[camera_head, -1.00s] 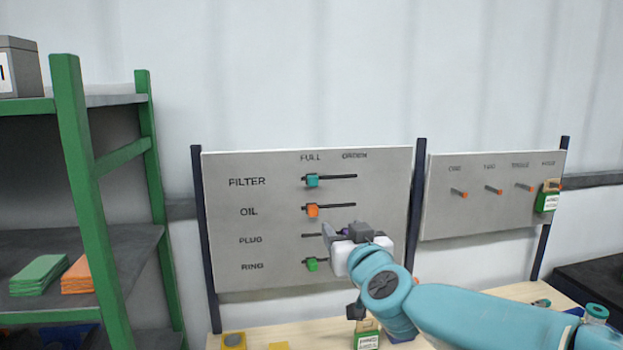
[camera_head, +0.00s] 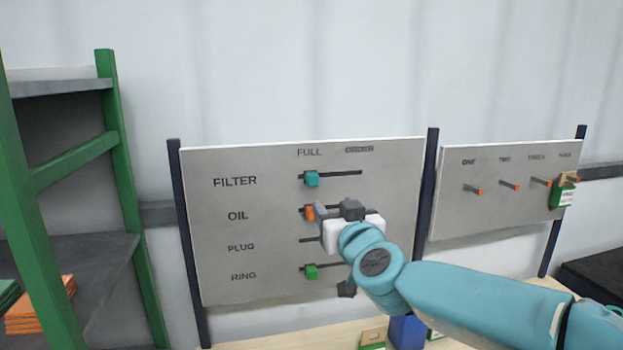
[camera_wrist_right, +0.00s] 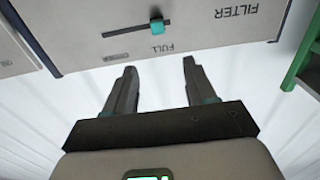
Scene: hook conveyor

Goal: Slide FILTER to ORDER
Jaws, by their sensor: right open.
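The grey slider board (camera_head: 205,270) stands upright, with rows FILTER, OIL, PLUG and RING and column labels FULL and a blurred ORDER. The teal FILTER slider (camera_head: 312,179) sits near the left end of its slot, under FULL. It also shows in the right wrist view (camera_wrist_right: 157,28), upside down, beyond the fingertips. My right gripper (camera_head: 335,207) is in front of the OIL row, below the FILTER slider. Its fingers (camera_wrist_right: 159,64) are open, empty and apart from the slider. The left gripper is out of view.
The orange OIL slider (camera_head: 309,213) is close to my gripper in the picture. The green RING slider (camera_head: 311,272) is at left; the PLUG slider is hidden. A hook board (camera_head: 450,215) with a hanging box (camera_head: 563,194) stands right. A green shelf (camera_head: 125,170) stands left.

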